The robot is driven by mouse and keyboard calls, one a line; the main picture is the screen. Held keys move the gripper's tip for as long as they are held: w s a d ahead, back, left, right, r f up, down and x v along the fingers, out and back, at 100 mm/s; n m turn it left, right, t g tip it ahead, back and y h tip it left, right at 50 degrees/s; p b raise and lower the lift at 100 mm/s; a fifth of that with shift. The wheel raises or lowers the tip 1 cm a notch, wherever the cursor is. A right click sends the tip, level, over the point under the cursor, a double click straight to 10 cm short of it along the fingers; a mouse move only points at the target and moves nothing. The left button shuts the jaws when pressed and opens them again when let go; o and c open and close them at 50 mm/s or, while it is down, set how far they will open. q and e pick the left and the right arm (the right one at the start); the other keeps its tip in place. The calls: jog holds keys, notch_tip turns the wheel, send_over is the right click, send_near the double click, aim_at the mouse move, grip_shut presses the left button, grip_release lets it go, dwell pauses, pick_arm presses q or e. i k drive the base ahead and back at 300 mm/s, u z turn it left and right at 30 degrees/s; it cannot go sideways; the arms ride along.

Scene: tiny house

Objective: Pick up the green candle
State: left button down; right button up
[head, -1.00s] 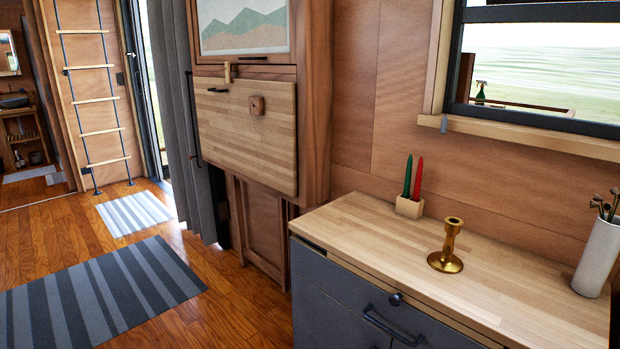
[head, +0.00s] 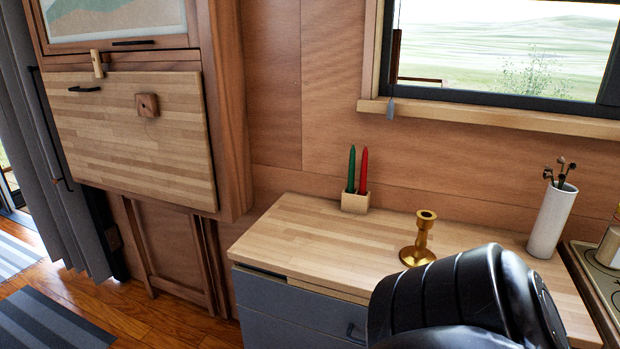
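The green candle (head: 351,170) stands upright in a small light wooden holder (head: 355,202) at the back left of the wooden counter. A red candle (head: 363,171) stands close beside it, to its right, in the same holder. A brass candlestick (head: 419,240) stands empty on the counter, to the right of and nearer than the holder. A dark part of my own arm fills the lower right and hides part of the counter. Neither gripper's fingers are in view.
The wooden counter (head: 300,240) is clear at its left and front left. A white vase (head: 552,220) with several thin dark-tipped items stands at the right, beside a stove top (head: 600,275). The wall and window sill (head: 480,117) rise behind. A fold-up wooden panel (head: 130,150) hangs at the left.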

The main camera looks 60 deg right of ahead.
aim_at(351, 169)
jog(key=z, duration=0.4)
jog(key=i, duration=0.9)
jog(key=z, duration=0.8)
